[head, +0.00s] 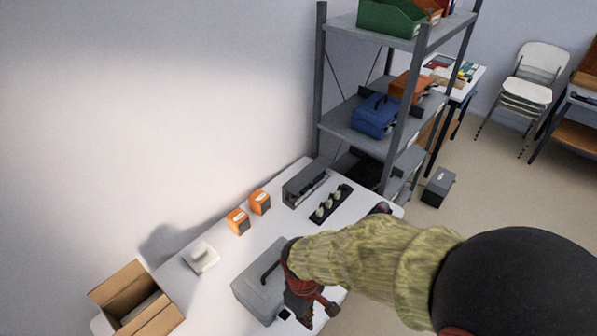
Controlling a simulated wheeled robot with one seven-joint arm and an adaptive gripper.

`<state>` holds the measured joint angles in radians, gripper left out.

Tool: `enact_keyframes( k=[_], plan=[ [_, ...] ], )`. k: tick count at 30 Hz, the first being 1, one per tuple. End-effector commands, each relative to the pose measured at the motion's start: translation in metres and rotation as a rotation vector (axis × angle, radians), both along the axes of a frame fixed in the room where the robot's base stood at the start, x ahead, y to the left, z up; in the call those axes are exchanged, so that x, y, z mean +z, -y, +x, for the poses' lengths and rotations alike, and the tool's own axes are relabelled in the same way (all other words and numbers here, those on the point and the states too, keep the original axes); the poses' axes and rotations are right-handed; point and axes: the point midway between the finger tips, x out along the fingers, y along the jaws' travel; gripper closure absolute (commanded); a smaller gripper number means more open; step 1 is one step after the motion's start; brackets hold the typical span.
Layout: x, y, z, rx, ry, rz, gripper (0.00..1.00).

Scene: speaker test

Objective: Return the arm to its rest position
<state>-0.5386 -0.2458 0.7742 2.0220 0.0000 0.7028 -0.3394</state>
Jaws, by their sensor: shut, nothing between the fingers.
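My arm, in a yellowish fabric sleeve, reaches in from the right of the head view over the front of the white table (215,290). My gripper (300,316), red and black, points down at the table's front edge and is shut and empty. It is just right of a grey case (256,288) with a dark handle and covers part of it. I cannot tell whether they touch. The fingertips are small and hard to make out.
On the table are an open cardboard box (150,318), a white device (201,257), two orange boxes (238,222), a grey toolbox (305,185) and a black strip (331,204) with pale pieces. A metal shelf (372,33) stands behind. Stacked chairs (527,92) stand far right.

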Motion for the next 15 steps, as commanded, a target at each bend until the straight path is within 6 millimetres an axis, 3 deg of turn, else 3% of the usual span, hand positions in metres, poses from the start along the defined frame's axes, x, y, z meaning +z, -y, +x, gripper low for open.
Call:
enact_keyframes(
  k=[5, 12, 15],
  plan=[
    [0.064, 0.030, 0.004, -0.241, 0.074, 0.028, 1.00],
    [0.164, 0.101, -0.009, -0.630, 0.279, 0.130, 1.00],
    [0.198, 0.129, -0.016, -0.729, 0.396, 0.181, 1.00]
  ],
)
